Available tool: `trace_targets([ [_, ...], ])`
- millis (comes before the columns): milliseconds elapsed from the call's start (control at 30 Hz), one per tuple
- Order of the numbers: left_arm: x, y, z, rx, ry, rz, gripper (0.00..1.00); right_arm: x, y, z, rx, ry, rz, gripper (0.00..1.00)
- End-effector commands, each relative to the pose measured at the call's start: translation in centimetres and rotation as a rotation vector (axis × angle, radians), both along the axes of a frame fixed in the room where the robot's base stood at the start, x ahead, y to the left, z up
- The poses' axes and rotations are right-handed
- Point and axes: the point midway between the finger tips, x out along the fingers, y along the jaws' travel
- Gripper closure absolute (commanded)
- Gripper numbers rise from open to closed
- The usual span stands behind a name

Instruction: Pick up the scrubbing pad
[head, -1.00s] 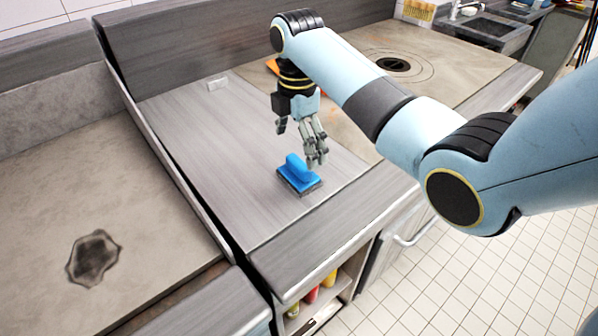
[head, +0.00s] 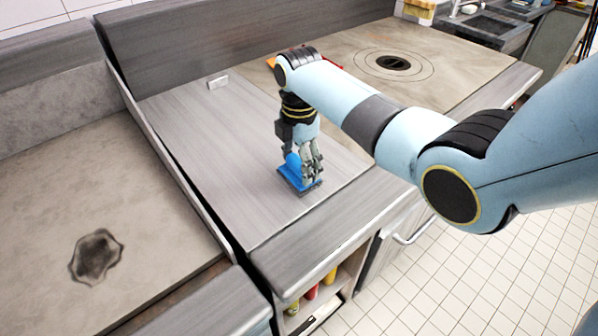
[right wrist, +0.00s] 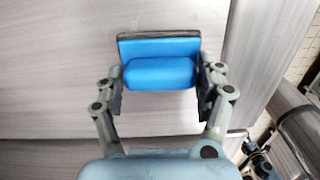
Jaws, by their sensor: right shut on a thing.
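The scrubbing pad (head: 291,176) has a blue handle on a blue plate with a dark underside. It rests on the grey metal counter (head: 215,150) near its front edge. My right gripper (head: 308,174) is lowered over it from above and partly hides it in the head view. In the right wrist view, the pad's blue handle (right wrist: 160,73) sits between the two fingers of my right gripper (right wrist: 160,84), which are shut on its two ends. My left gripper is not in view.
A small pale block (head: 218,82) lies at the back of the counter. A raised metal divider (head: 165,145) runs along the left, beside a stained plate (head: 95,200). A round burner (head: 394,63) is at the back right. Bottles (head: 312,291) stand on a shelf below. The counter left of the pad is clear.

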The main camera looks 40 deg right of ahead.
Motion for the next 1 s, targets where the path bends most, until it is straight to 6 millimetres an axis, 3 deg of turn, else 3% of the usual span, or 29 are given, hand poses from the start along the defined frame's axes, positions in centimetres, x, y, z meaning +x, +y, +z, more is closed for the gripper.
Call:
trace_targets([
  [33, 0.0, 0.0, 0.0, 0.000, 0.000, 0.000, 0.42, 0.0, 0.0, 0.0, 0.000, 0.000, 0.000, 0.45],
  [200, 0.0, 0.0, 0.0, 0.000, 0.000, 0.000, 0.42, 0.0, 0.0, 0.0, 0.000, -0.001, 0.000, 0.64],
  [567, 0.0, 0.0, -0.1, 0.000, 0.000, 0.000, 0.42, 0.1, 0.0, 0.8, 0.000, -0.002, 0.000, 0.64],
  [767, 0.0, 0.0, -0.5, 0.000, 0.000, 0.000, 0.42, 0.2, 0.0, 4.1, -0.001, -0.007, 0.000, 0.65],
  [1000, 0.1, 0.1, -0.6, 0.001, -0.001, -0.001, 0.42, -5.0, -2.7, 7.3, -0.006, -0.002, 0.000, 0.65],
])
